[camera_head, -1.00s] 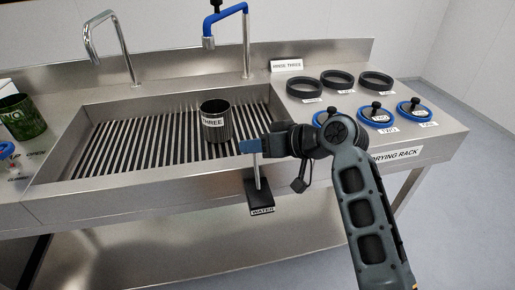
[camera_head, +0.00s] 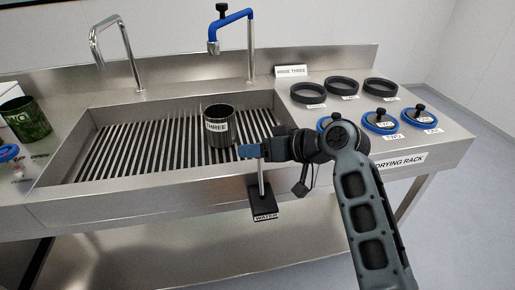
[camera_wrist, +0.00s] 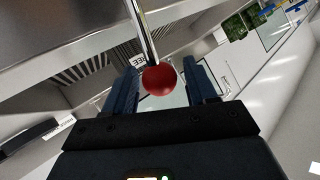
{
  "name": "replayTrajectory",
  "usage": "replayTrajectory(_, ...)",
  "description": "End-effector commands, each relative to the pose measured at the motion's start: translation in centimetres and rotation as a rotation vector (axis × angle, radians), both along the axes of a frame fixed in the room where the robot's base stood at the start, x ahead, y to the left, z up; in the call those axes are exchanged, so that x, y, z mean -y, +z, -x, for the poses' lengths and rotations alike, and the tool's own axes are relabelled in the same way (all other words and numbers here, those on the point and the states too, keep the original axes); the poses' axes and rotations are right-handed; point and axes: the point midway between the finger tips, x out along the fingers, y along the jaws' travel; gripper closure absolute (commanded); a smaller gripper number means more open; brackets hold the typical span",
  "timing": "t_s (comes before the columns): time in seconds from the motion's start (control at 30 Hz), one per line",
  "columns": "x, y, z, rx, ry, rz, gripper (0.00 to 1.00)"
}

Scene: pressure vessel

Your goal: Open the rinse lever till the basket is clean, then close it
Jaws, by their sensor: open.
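The rinse lever is a metal rod with a red ball knob (camera_wrist: 160,79), rising from a black base labelled WATER (camera_head: 264,198) on the sink's front. In the wrist view the knob sits between the two fingers of my gripper (camera_wrist: 165,88), with gaps on both sides. My gripper (camera_head: 249,151) is open at the top of the lever in the head view, where its fingers hide most of the knob. The basket (camera_head: 219,124), a dark cylinder labelled THREE, stands upright on the slatted sink floor. I cannot tell from here whether it is clean.
A blue-headed faucet (camera_head: 232,30) and a plain metal faucet (camera_head: 107,40) stand behind the sink. Black rings (camera_head: 308,93) and blue-rimmed lids (camera_head: 380,121) lie on the drying rack at right. A green basket (camera_head: 25,119) stands at far left.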

Motion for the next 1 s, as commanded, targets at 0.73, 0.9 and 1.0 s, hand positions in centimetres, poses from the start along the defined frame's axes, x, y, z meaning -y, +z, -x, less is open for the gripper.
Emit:
replayTrajectory(0.73,6.0,3.5,3.2,0.001,0.0,0.0,0.44)
replayTrajectory(0.9,6.0,3.6,3.3,-0.001,0.0,0.001,0.44)
replayTrajectory(1.0,6.0,3.6,3.3,0.0,0.0,0.0,0.44)
